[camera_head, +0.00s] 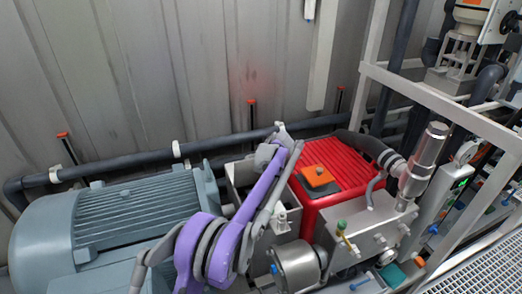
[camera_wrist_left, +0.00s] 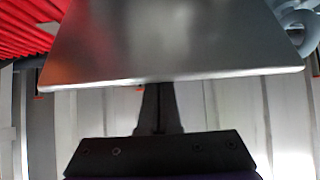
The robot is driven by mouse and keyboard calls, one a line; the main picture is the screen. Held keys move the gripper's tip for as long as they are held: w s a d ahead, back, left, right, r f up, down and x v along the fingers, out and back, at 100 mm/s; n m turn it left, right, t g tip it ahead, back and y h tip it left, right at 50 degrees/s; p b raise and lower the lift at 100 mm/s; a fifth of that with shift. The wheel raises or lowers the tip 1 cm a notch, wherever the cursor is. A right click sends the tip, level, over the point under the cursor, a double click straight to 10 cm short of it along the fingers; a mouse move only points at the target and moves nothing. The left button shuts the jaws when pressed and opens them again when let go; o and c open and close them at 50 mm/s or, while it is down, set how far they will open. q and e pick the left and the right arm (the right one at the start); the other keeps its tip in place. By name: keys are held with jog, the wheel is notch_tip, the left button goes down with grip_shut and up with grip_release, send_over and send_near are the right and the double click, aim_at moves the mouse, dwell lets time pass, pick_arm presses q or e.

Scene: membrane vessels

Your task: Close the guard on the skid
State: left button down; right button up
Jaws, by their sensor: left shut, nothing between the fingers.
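The guard looks like the grey metal box (camera_head: 241,178) between the blue-grey motor and the red pump housing in the head view. My purple left arm crosses in front of it and hides part of it. In the left wrist view a smooth grey metal plate (camera_wrist_left: 175,40), probably part of the guard, fills the upper middle. My left gripper (camera_wrist_left: 158,92) is shut and empty, its dark fingers reaching to the plate's near edge. The tips meet or pass behind that edge; I cannot tell whether they touch. My right gripper is not in view.
The ribbed motor (camera_head: 130,220) stands left, and the red pump housing (camera_head: 335,170) with an orange block (camera_head: 318,176) stands right. A dark pipe (camera_head: 130,161) runs along the corrugated wall behind. A metal frame (camera_head: 440,105) and a silver valve (camera_head: 425,160) crowd the right.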

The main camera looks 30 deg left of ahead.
pick_arm(q)
jog(key=s+d+f+t+y+b, duration=0.2)
jog(key=s+d+f+b, duration=0.5)
jog(key=s+d+f, duration=0.3)
jog(key=shift+s+d+f, duration=0.4)
jog(key=shift+d+f, duration=0.9)
jog(key=shift+f, duration=0.3)
jog(key=shift+s+d+r, duration=0.1)
jog(key=shift+s+d, duration=0.1)
jog(key=shift+d, duration=0.15)
jog(key=r+v, duration=0.1)
jog(key=v, duration=0.9)
jog(key=s+a+r+m+g+h+p, duration=0.1)
jog(key=s+a+m+h+p, duration=0.15)
jog(key=s, duration=0.45)
jog(key=s+a+r+m+g+h+p, duration=0.1)
jog(key=s+r+m+g+p, duration=0.15)
jog(key=s, duration=0.55)
jog(key=s+d+m+h+p, duration=0.2)
jog(key=s+d+h, duration=0.1)
jog(key=s, duration=0.4)
jog(key=s+d+m+h+p, duration=0.2)
jog(key=s+d+m+h, duration=0.1)
jog(key=s, duration=0.4)
jog(key=shift+d+f, duration=0.45)
jog(key=shift+f, duration=0.05)
